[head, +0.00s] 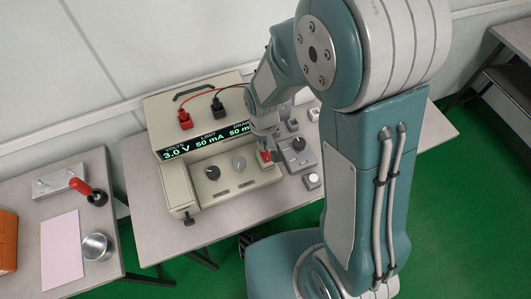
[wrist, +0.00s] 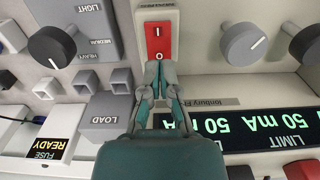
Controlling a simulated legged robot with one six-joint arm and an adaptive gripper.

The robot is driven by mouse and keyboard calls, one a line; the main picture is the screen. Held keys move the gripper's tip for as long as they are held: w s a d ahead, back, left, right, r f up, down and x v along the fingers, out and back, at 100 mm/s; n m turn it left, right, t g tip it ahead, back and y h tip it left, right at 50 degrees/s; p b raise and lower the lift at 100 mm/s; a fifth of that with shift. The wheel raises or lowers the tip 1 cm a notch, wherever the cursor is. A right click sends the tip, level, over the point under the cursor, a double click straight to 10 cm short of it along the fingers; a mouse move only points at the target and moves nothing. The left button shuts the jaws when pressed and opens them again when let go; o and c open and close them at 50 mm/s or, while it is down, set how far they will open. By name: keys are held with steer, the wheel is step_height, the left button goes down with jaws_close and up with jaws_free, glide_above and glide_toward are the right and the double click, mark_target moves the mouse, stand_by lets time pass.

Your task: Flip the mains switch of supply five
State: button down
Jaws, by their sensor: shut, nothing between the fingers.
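The beige supply (head: 223,172) stands on the middle table, its lit display (head: 208,142) reading 3.0 V, 50 mA and 50 mA. Its red rocker switch (head: 265,156) is at the right of the front panel. In the wrist view the switch (wrist: 158,38) has I at the top and O at the bottom; which side is pressed in I cannot tell. My gripper (wrist: 160,66) is shut and empty, with its fingertips at the lower O end of the switch; contact is unclear. In the head view my gripper (head: 267,142) is just above the switch.
Red and black plugs with leads sit on top of the supply. Knobs flank the switch: a grey knob (wrist: 241,42) and a black knob (wrist: 52,46) on the grey tester. A LOAD button (wrist: 106,118) is close left of my gripper. A side table (head: 130,235) holds a metal cup.

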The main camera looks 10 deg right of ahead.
steer(key=shift+f, duration=0.8)
stand_by(0.4)
steer(key=shift+r, duration=3.5)
steer(key=s+d+r+m+t, duration=0.1)
steer(key=s+d+r+t, duration=0.1)
steer(key=r, duration=0.4)
steer(key=s+d+r+m+t, duration=0.1)
steer(key=s+d+r, duration=0.4)
steer(key=s+r, duration=0.1)
steer(key=s+d+r+m+t, duration=0.1)
steer(key=s+d+r+t, duration=0.1)
steer(key=r, duration=0.5)
steer(key=s+d, duration=0.1)
steer(key=s, duration=0.1)
steer(key=shift+s+d+r+t, duration=0.3)
steer(key=shift+s+d+r, duration=0.05)
steer(key=shift+d, duration=0.05)
